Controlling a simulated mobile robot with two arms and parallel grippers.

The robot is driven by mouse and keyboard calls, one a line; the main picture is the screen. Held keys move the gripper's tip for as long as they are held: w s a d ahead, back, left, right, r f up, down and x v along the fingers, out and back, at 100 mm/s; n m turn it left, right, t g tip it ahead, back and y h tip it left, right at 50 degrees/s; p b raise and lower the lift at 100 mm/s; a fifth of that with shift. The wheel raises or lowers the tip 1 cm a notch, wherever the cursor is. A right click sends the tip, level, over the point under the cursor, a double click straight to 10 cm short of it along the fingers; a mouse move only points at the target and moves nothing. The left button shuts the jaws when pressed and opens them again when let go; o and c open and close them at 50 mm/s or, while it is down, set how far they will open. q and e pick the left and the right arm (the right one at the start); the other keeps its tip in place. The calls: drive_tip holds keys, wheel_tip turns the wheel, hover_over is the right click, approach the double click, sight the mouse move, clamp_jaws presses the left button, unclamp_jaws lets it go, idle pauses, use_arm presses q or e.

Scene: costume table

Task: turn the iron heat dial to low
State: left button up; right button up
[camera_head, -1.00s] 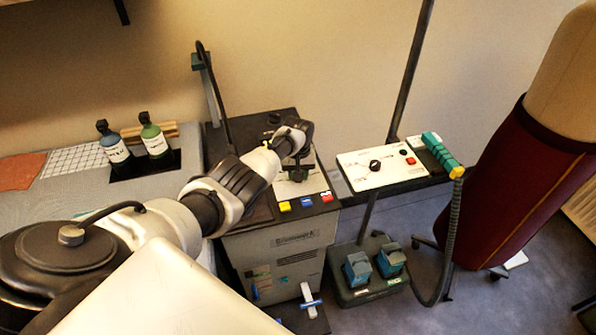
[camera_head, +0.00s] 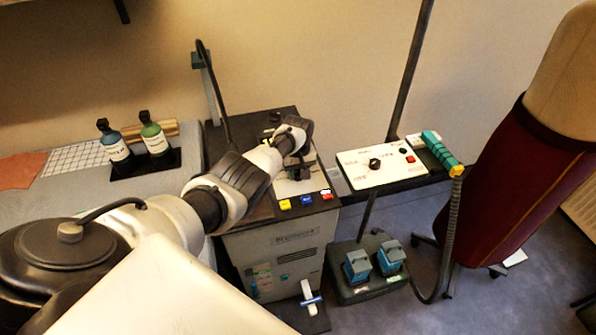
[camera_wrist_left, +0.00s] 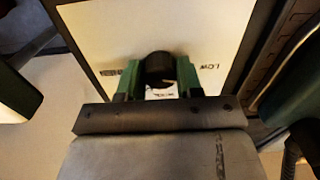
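The iron heat dial (camera_wrist_left: 160,66) is a round black knob on a pale panel (camera_wrist_left: 215,30) in the left wrist view. Lettering that looks like LOW is right of it; darker lettering to its left is unreadable. My left gripper (camera_wrist_left: 160,78) has its green fingers on both sides of the dial, seemingly in contact with it. In the head view my left gripper (camera_head: 297,174) is low over the dark-topped iron station (camera_head: 240,150) and hides the dial there. The dial's pointer is not clear. My right gripper is not in view.
Yellow, blue and red buttons (camera_head: 307,199) line the station's front edge. A second white control panel (camera_head: 370,178) with a black knob stands to the right, near a teal handle (camera_head: 440,150). Two bottles (camera_head: 152,137) stand at left. A dress form (camera_head: 520,190) is at right.

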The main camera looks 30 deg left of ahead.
sight(298, 171)
use_arm(q)
drive_tip(key=o, duration=0.4)
drive_tip(key=shift+c, duration=0.2)
drive_tip(key=shift+r, duration=0.4)
wheel_tip(298, 171, up, 3)
drive_tip(key=shift+f+p, duration=0.15)
drive_tip(key=shift+p, duration=0.85)
wheel_tip(298, 171, up, 7)
